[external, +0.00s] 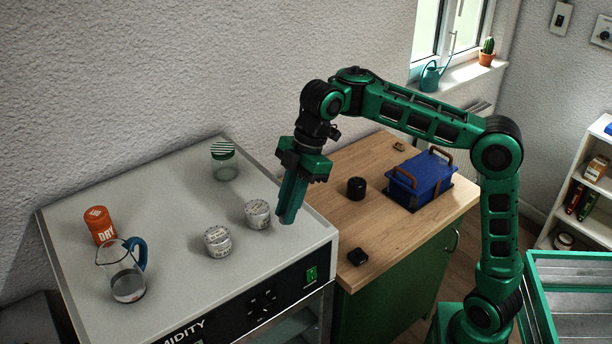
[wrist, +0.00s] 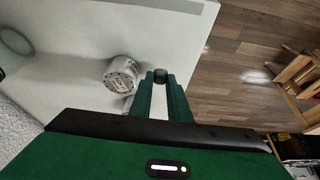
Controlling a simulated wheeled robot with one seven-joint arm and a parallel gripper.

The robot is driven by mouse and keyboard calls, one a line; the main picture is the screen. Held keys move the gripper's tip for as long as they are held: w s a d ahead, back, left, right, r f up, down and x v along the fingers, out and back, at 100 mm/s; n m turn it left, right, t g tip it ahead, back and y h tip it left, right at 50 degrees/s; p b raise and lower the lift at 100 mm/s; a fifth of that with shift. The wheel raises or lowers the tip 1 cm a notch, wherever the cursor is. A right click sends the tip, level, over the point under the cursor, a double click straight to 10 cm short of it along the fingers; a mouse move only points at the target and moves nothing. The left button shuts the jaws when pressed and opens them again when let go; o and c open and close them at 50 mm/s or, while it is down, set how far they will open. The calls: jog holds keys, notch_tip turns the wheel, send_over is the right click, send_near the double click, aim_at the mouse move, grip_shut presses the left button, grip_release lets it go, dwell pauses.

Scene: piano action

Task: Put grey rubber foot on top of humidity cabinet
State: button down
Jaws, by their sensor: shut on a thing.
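The humidity cabinet (external: 180,190) stands at the left, with a flat pale top and a dark front panel. Its top also shows in the wrist view (wrist: 75,100). My gripper (external: 287,219) points down above the right part of that top, near its right edge. In the wrist view my gripper (wrist: 160,80) is shut on a small dark grey round piece, the grey rubber foot (wrist: 160,74), at the fingertips. The foot is hidden by the fingers in the external view. I cannot tell the exact gap between fingertips and cabinet top.
On the cabinet top stand two white tins (external: 258,214) (external: 218,241), a green-lidded jar (external: 224,163), an orange can (external: 99,226) and a glass jug (external: 124,275). The lower wooden counter (external: 325,190) holds a blue toolbox (external: 420,178) and black pieces (external: 356,188) (external: 358,257).

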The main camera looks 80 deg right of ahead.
jog(key=shift+f, duration=2)
jog(key=c, duration=1.7)
grip_release()
jog(key=shift+o, duration=0.2)
jog(key=shift+d+r, duration=0.1)
jog(key=v, duration=1.1)
jog(key=shift+r, duration=0.4)
jog(key=shift+s+d, duration=0.1)
